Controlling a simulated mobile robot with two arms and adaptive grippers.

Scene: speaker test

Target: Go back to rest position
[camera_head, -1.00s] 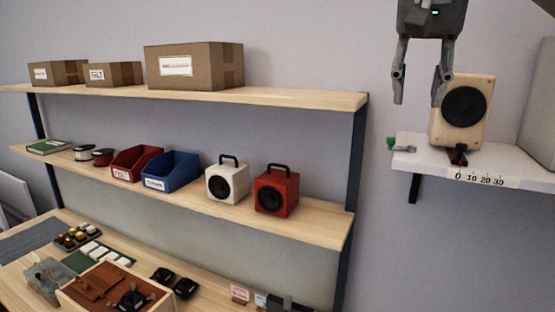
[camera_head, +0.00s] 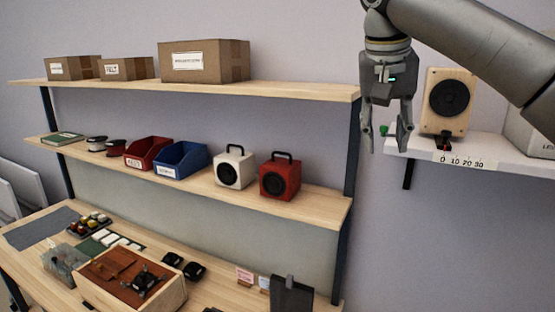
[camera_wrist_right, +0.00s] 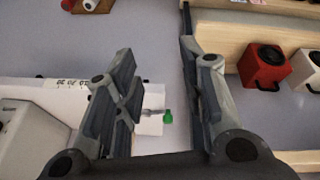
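My right gripper (camera_head: 388,150) hangs pointing down in the head view, left of the wooden speaker and in front of the wall near the shelf's right post. Its fingers are apart with nothing between them. In the right wrist view the fingers (camera_wrist_right: 160,95) are also spread and empty. The wooden speaker (camera_head: 449,102) with a black cone stands upright on the white wall shelf (camera_head: 510,155), apart from the gripper. My left gripper is not in view.
A wooden rack holds cardboard boxes (camera_head: 203,62), a blue bin (camera_head: 181,160), a white speaker (camera_head: 234,168) and a red speaker (camera_head: 280,178). A green-tipped part (camera_head: 384,130) sits at the white shelf's left end. Below, a workbench carries a wooden box (camera_head: 172,294).

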